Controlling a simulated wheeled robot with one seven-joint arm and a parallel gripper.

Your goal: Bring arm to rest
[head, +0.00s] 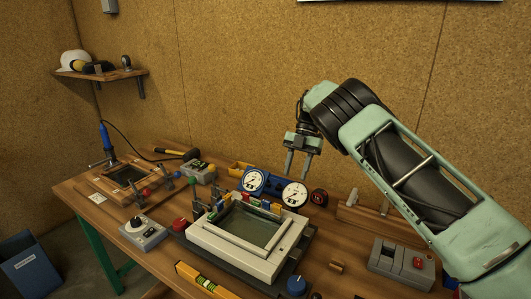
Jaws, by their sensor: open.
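My gripper (299,164) hangs in the air above the back part of the workbench, with its two fingers pointing down. The fingers are apart and nothing is between them. My arm comes in from the lower right and bends over at the upper middle. A pale glass frame (215,240) sits on a dark base at the front middle of the bench, below and left of my gripper. Its dark glass pane (247,229) shows inside the frame. My gripper is clear of all these things.
Two round gauges (294,194) stand on the bench below my gripper. A wooden frame (97,187), a control box (143,232), a yellow level (205,281) and a grey button box (402,262) lie around. The cork wall (240,80) rises behind. Air left of my gripper is free.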

